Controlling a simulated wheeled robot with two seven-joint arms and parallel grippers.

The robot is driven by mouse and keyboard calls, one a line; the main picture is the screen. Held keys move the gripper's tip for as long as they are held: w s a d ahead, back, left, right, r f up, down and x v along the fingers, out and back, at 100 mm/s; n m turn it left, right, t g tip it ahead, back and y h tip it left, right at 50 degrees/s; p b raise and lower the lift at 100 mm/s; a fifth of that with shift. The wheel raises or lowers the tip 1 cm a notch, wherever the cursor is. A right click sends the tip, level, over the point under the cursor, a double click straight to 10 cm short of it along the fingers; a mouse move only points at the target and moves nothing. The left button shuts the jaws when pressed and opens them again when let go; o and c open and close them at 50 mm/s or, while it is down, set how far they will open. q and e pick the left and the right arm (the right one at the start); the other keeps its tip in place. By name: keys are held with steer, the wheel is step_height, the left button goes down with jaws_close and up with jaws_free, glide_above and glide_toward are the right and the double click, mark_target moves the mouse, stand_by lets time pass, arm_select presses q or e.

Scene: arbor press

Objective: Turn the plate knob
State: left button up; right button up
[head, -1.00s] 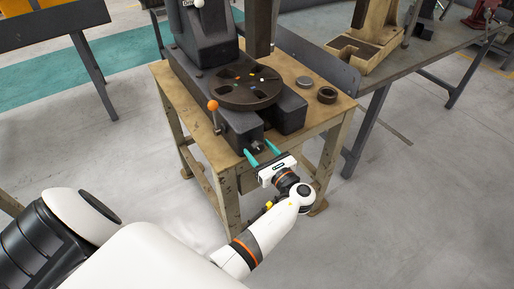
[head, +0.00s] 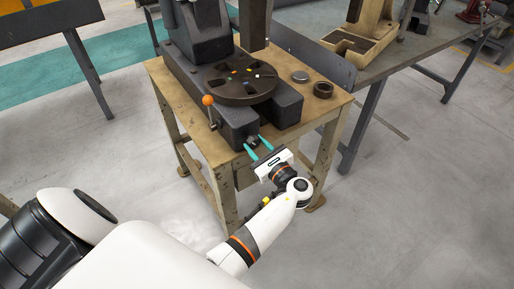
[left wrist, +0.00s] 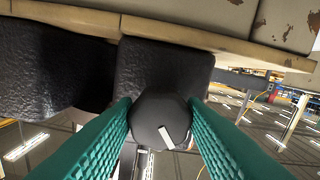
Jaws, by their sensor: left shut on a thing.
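The plate knob (left wrist: 160,118) is a dark round knob with a white mark on its face, seen end-on in the left wrist view. In the head view the knob (head: 253,139) is small, on the front of the press's black base, below the round slotted plate (head: 238,96). My left gripper (head: 255,143) reaches in from the front. Its two teal fingers are shut on the knob, one on each side. The white mark points down and slightly right in the wrist view. My right gripper is not in view.
The press base (head: 283,106) stands on a worn wooden-topped table (head: 325,113). A lever with an orange ball (head: 207,100) stands left of the knob. A dark ring (head: 323,90) and a grey disc (head: 300,76) lie at right. Floor in front is clear.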

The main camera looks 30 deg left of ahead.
arm_select(q)
steer(key=n+b, duration=0.3)
steer(key=n, duration=0.2)
steer(key=shift+f+n+b, duration=0.15)
steer(key=shift+n+b, duration=0.15)
steer(key=n+b, duration=0.2)
steer(key=n, duration=0.1)
steer(key=shift+w+r+n+b, duration=0.1)
steer(key=shift+r+n+b, duration=0.15)
steer(key=shift+n+b, duration=0.7)
steer(key=o, duration=1)
steer(key=shift+f, duration=0.1)
